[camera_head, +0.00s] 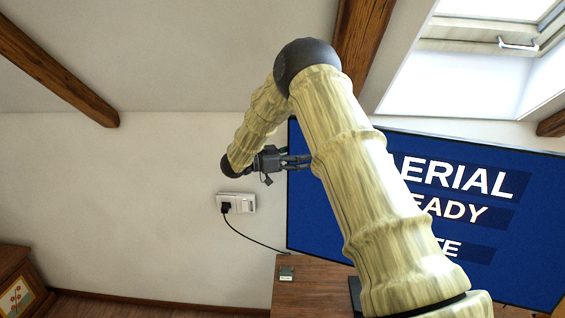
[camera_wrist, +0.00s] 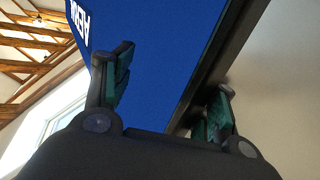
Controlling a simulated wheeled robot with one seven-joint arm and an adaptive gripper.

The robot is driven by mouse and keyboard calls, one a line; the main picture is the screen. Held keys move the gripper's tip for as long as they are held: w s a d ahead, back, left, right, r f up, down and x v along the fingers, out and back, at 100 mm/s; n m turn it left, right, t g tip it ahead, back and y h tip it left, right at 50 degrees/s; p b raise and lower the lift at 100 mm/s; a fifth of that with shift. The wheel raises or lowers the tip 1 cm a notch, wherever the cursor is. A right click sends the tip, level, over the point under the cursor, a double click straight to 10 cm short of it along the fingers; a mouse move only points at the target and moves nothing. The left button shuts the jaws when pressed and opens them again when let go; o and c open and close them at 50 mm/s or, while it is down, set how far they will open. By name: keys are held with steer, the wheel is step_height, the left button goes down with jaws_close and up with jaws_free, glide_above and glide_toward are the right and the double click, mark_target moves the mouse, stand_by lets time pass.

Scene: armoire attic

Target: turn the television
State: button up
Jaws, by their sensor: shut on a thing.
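The television (camera_head: 520,240) has a blue screen with white lettering and stands on a wooden cabinet at the right of the head view. My arm covers part of its screen. My gripper (camera_head: 298,161) is at the television's left edge, in its upper part. In the wrist view, the blue screen of the television (camera_wrist: 165,65) runs between the two fingers of my gripper (camera_wrist: 165,95). One finger lies on the screen side and the other on the back side of the dark frame edge. The gripper is shut on that edge. The exact contact points are partly hidden.
The wooden cabinet (camera_head: 305,292) bears the television and a small dark object (camera_head: 286,273). A wall socket (camera_head: 236,203) with a plugged-in black cable is left of the television. A skylight (camera_head: 480,65) and sloping beams are above. Another cabinet (camera_head: 15,283) stands at lower left.

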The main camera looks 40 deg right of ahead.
steer(key=shift+w+d, duration=0.2)
steer(key=shift+d, duration=0.45)
steer(key=o, duration=0.8)
steer(key=shift+c, duration=0.7)
steer(key=v, duration=1.2)
steer(key=shift+w, duration=0.15)
